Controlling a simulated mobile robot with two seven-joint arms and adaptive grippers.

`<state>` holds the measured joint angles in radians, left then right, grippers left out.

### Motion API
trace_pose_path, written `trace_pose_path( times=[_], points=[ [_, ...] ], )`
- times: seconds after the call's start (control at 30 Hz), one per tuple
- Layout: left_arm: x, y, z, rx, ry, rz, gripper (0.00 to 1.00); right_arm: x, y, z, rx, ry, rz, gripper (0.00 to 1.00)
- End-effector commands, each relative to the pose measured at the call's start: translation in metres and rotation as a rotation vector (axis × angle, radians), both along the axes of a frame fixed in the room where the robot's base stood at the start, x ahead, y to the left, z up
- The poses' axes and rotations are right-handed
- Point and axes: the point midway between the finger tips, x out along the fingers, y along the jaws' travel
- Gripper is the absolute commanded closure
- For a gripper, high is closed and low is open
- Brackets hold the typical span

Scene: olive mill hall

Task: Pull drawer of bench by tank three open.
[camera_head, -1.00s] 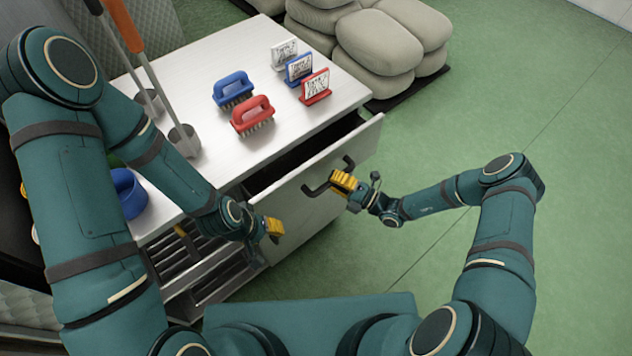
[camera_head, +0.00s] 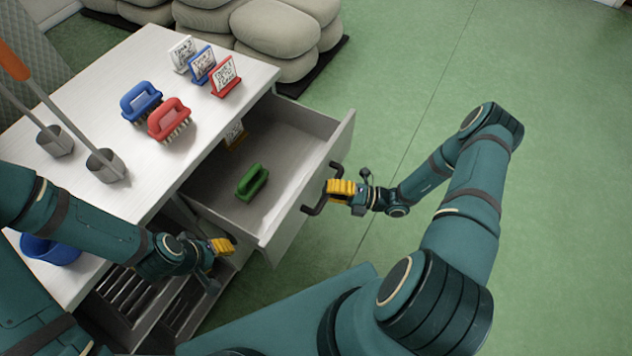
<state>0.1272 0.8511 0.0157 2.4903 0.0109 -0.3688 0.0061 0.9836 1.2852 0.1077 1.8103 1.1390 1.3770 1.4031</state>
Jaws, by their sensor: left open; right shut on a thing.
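The bench (camera_head: 105,205) has a white top, and its drawer (camera_head: 313,185) stands well out from the front. The drawer has a dark bar handle (camera_head: 311,211) on its front panel. My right gripper (camera_head: 334,190) is shut on this handle. Inside the drawer lie a green brush (camera_head: 252,181) and a small yellow-edged sign (camera_head: 235,132) near the back, partly hidden by the bench top. My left gripper (camera_head: 228,245) is open and empty, beside the drawer's near left side; I cannot tell whether it touches anything.
A blue bowl (camera_head: 50,248) is at left. Stacked sacks (camera_head: 275,38) stand behind. Green floor is clear at right.

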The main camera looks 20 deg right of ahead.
Motion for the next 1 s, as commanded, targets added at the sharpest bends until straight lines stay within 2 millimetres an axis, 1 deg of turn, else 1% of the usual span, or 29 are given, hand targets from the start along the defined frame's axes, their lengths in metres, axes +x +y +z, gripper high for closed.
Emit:
trace_pose_path(
  times=[0.03,0.13,0.53,0.57,0.6,0.63,1.0],
  points=[
    [0.0000,0.0001,0.0000,0.000,0.000,0.000,0.53,-0.0041,-0.0013,-0.0001,0.001,0.001,0.003,1.00],
    [0.0000,0.0001,-0.0001,0.000,0.000,0.000,0.53,-0.0075,-0.0038,0.0001,0.001,0.000,0.004,1.00],
    [-0.0001,0.0000,-0.0001,0.000,0.000,0.000,0.53,-0.0089,-0.0051,0.0000,0.001,0.000,0.003,1.00],
    [-0.0001,0.0000,-0.0001,0.000,0.000,0.000,0.53,-0.0089,-0.0051,0.0000,0.001,0.000,0.003,0.74],
    [-0.0001,0.0000,-0.0001,0.000,0.000,0.000,0.53,-0.0087,-0.0052,-0.0001,0.001,0.000,0.003,0.60],
    [-0.0001,0.0000,-0.0001,0.000,0.000,0.000,0.53,-0.0086,-0.0053,-0.0001,0.001,0.000,0.002,0.50],
    [-0.0001,0.0001,0.0000,0.000,0.000,0.000,0.53,-0.0094,-0.0086,-0.0008,-0.001,0.000,0.000,0.50]
  ],
)
